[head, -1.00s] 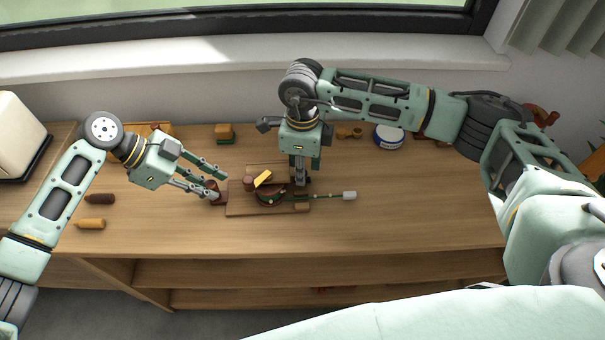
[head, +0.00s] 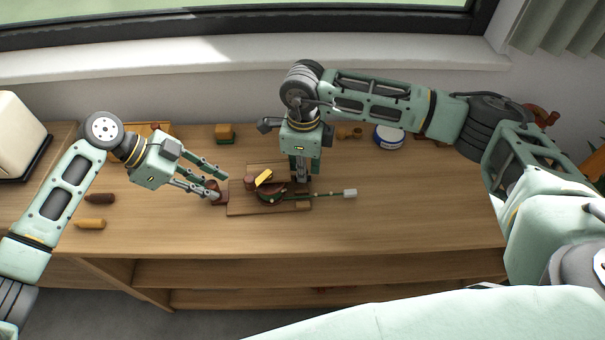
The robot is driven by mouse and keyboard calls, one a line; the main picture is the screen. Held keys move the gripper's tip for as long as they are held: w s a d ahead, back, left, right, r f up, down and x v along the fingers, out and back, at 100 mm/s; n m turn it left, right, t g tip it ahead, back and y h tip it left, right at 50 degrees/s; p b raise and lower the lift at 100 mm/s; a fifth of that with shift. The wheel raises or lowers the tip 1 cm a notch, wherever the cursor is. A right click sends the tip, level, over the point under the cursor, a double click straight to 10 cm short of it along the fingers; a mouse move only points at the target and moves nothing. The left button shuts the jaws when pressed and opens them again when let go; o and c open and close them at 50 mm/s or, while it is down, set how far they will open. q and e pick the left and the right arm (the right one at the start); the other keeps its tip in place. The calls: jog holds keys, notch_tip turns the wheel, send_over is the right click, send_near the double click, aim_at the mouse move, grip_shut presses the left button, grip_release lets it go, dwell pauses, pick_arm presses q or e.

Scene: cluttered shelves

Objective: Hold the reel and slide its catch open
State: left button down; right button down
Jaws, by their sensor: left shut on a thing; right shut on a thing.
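The reel (head: 270,194) appears to be the dark red round part with a green edge on a flat wooden board (head: 240,206). A yellow piece (head: 264,177) stands on it, and a thin rod with a pale end (head: 349,193) sticks out to the right. My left gripper (head: 221,185) has its fingers around a dark brown block (head: 213,188) at the board's left edge and is shut on it. My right gripper (head: 301,181) points down at the board's back right, shut on a small part that its fingers hide. I cannot make out the catch.
Dark brown (head: 99,198) and tan (head: 90,224) pieces lie at the left. The tabletop (head: 420,215) is clear at the right and front.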

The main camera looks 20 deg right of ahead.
jog(key=shift+s+d, duration=0.15)
jog(key=shift+d, duration=0.55)
jog(key=shift+s+d, duration=0.3)
jog(key=shift+d, duration=1.05)
jog(key=shift+s+d, duration=0.3)
jog(key=shift+d, duration=1.05)
jog(key=shift+s+d, duration=0.3)
jog(key=shift+d, duration=1.05)
dwell(3.3)
